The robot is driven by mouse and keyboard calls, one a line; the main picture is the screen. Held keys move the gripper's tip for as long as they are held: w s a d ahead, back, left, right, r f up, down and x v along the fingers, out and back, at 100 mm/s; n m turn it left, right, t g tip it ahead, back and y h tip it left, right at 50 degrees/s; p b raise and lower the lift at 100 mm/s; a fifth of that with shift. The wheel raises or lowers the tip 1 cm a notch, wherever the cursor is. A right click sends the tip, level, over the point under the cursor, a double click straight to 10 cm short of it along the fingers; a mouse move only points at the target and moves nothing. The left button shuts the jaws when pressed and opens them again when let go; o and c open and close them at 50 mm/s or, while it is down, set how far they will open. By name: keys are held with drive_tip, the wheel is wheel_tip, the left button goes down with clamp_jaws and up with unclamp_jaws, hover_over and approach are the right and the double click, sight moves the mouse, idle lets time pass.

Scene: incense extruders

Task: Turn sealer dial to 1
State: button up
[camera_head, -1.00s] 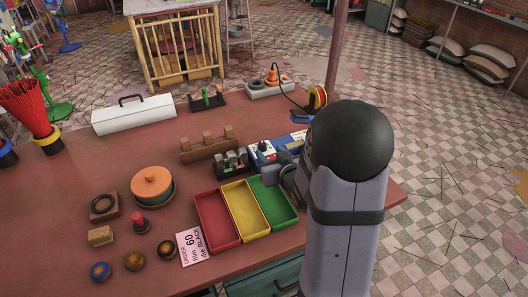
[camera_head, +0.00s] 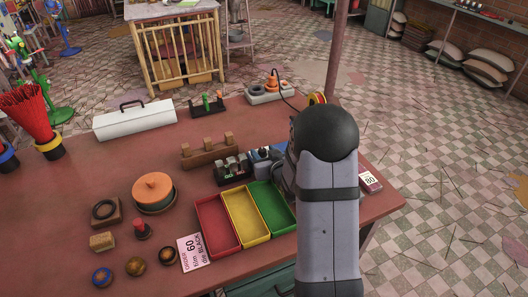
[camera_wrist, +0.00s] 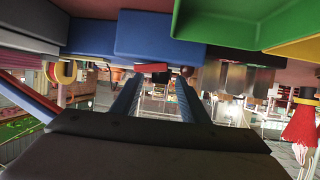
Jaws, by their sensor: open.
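The sealer is a blue box. In the wrist view, which is upside down, its blue body (camera_wrist: 155,35) fills the top middle, just ahead of my gripper (camera_wrist: 155,82). The two fingers are apart with a clear gap between them. A small red part (camera_wrist: 151,68) shows beyond the fingertips; I cannot tell whether it belongs to the sealer. In the head view my arm hides most of the sealer, and only a little blue shows beside the grey hand. The dial's setting cannot be read.
Red (camera_head: 216,222), yellow (camera_head: 245,215) and green (camera_head: 271,207) trays lie close by. A rack of small bottles (camera_head: 232,168) and a wooden stand (camera_head: 208,150) are left of the hand. A card marked 80 (camera_head: 370,180) lies at right.

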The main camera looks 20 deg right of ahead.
drive_tip(key=shift+w, duration=0.1)
clamp_jaws()
drive_tip(key=shift+d+n+y, duration=0.15)
drive_tip(key=shift+n+y, duration=0.15)
drive_tip(key=shift+y, duration=0.1)
drive_tip(key=shift+d+r+n+y+p, duration=0.1)
drive_tip(key=shift+d+n+y+p, duration=0.05)
drive_tip(key=shift+n+y+p, duration=0.65)
drive_tip(key=shift+d+n+y+p, duration=0.15)
drive_tip(key=shift+n+y+p, duration=0.55)
drive_tip(key=shift+y+p, duration=0.15)
drive_tip(key=shift+n+g+y+p, duration=0.5)
drive_tip(key=shift+n+y+p, duration=0.35)
drive_tip(key=shift+n+y, duration=0.4)
unclamp_jaws()
